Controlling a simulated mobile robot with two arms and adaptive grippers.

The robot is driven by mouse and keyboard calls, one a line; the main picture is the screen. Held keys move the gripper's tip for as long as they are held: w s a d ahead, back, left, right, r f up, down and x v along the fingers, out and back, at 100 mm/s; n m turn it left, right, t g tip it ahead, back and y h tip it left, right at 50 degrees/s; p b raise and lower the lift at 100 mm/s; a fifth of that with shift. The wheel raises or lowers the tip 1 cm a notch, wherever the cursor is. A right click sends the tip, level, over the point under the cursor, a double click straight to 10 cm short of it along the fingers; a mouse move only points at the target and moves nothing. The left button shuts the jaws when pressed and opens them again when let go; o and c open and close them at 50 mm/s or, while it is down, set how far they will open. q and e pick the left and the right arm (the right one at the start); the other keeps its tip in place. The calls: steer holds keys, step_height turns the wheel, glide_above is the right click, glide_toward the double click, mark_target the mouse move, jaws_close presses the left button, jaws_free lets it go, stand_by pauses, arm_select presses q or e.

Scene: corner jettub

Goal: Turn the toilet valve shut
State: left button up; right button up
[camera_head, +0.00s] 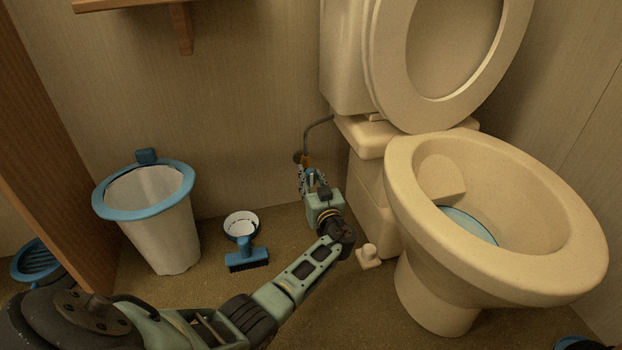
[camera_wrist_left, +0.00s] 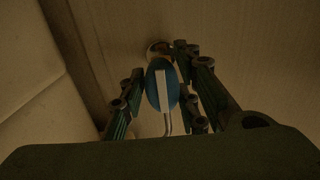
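The toilet valve is at the wall left of the toilet (camera_head: 480,190), low beneath the tank, where a thin supply pipe (camera_head: 316,127) comes down to it. In the left wrist view its blue oval handle (camera_wrist_left: 153,88) lies between my left gripper's fingers, with a pale rod running across it. My left gripper (camera_head: 309,177) is open, with fingers on both sides of the handle; it also shows in the left wrist view (camera_wrist_left: 164,92). I cannot tell whether any finger touches the handle. In the head view the gripper largely hides the valve. My right gripper is not in view.
A white bin with a blue rim (camera_head: 165,235) stands left of my left arm. The toilet, lid raised, stands close on the right. A wooden shelf (camera_head: 130,4) is above.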

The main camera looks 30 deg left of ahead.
arm_select(q)
jaws_close()
steer(key=shift+m, duration=0.4)
steer(key=shift+m+b, duration=0.6)
steer(key=shift+m, duration=0.4)
steer(key=m, duration=0.3)
steer(key=shift+m, duration=0.3)
steer(key=m, duration=0.4)
steer(key=shift+s+a+m, duration=0.1)
steer(key=shift+m, duration=0.2)
steer(key=m+p, duration=0.1)
steer(key=m, duration=0.4)
steer(key=shift+p, duration=0.3)
steer(key=shift+s+m, duration=0.1)
steer(key=shift+m, duration=0.3)
